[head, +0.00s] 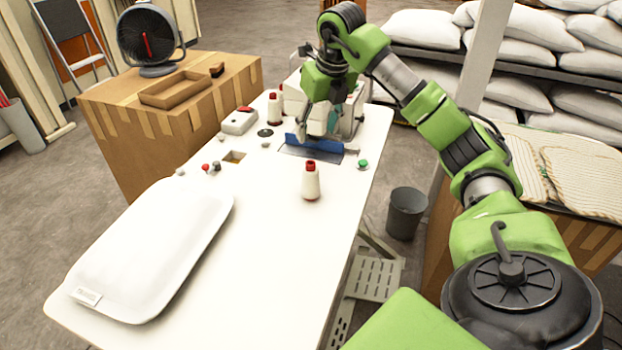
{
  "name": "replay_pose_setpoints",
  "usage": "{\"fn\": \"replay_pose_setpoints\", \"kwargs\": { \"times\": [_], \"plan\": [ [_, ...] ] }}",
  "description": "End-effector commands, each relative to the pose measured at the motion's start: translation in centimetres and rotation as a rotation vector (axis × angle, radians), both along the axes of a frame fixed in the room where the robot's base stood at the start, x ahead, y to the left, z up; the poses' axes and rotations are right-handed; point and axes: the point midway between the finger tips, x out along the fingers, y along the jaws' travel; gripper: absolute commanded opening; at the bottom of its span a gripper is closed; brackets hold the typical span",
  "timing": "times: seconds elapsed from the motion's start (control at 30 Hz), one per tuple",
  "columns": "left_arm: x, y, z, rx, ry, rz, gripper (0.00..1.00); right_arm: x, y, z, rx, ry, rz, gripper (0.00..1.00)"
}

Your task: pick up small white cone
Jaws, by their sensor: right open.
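A small white cone (311,184) with a red top stands upright on the white table (270,250), right of its middle. Two more white cones with red tops stand farther back, one at the table's left back (274,110) and one partly hidden behind it. My right gripper (322,128) is open and points down at the table's back, over the sewing machine area. It is behind the near cone and apart from it. The gripper's fingers are hard to separate from the machine behind. My left gripper is out of view.
A white pillow (155,245) lies at the front left. A blue machine part (315,146) and a green button (363,164) are near the gripper. A control box (239,121) and small knobs sit at the left edge. The table's front right is clear.

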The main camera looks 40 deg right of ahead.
Motion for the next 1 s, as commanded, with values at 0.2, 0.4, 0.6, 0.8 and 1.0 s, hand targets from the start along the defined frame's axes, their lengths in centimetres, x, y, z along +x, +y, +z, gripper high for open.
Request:
{"fn": "replay_pose_setpoints", "kwargs": {
  "times": [0.2, 0.4, 0.6, 0.8, 1.0],
  "plan": [
    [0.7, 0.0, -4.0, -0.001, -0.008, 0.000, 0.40, 0.0, 0.0, -4.1, 0.000, 0.000, 0.001, 0.50],
    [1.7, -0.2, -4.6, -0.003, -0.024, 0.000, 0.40, 0.2, 0.0, -5.6, 0.001, 0.003, 0.000, 0.50],
    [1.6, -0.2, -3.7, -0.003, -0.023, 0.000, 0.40, 1.3, -0.2, -9.0, 0.001, 0.006, 0.000, 0.50],
    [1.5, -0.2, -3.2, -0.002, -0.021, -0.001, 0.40, 2.3, -0.5, -12.0, 0.002, 0.003, 0.000, 0.50],
    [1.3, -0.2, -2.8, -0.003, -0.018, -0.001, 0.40, 2.7, -0.6, -13.2, 0.001, 0.002, 0.000, 0.50]
  ]
}}
